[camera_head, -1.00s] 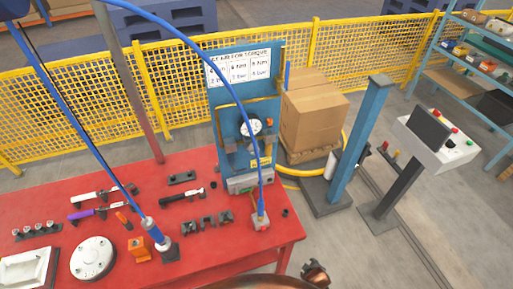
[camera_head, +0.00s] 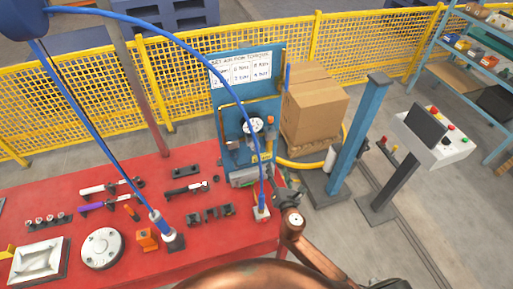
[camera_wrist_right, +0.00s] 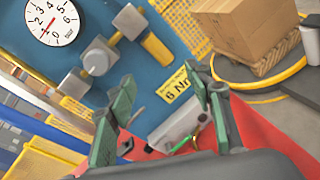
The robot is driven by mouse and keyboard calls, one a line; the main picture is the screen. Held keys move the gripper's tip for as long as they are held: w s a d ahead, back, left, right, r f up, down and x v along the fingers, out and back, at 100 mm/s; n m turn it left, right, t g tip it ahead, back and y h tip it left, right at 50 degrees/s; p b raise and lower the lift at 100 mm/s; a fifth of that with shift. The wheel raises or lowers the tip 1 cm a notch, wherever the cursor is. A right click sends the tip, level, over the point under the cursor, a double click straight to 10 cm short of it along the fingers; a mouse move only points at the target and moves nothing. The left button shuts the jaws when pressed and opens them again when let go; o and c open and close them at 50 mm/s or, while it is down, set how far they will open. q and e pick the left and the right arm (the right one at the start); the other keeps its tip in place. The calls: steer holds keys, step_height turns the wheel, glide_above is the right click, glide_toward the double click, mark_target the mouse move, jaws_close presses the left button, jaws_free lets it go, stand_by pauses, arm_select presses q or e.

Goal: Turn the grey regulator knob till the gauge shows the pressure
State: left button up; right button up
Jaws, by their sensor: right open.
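The blue panel (camera_head: 239,98) stands at the back right of the red table. Its white round gauge (camera_head: 256,124) shows large at the upper left in the right wrist view (camera_wrist_right: 52,20), with a red needle whose exact reading I cannot tell. My right gripper (camera_head: 279,184) is low in front of the panel's right side. In the wrist view its green-padded fingers (camera_wrist_right: 160,78) are spread and empty, apart from the fittings. My left gripper is out of view.
A yellow label (camera_wrist_right: 174,85) is on the panel between my fingers. A blue hose (camera_head: 235,88) arches in front of the panel. Tools and fixtures cover the red table (camera_head: 130,263). A cardboard box (camera_head: 314,108) and blue post (camera_head: 355,140) stand to the right.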

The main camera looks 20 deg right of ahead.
mark_target(256, 149)
steer(key=w+a+r+n+t+y, duration=0.2)
steer(key=a+r+n+y, duration=0.1)
steer(key=a+r+n, duration=0.3)
steer(key=shift+n, duration=0.7)
steer(key=w, duration=0.7)
steer(key=shift+w+a+f+p, duration=0.25)
steer(key=shift+w+f+p, duration=0.1)
steer(key=shift+p, duration=0.05)
steer(key=c, duration=1.1)
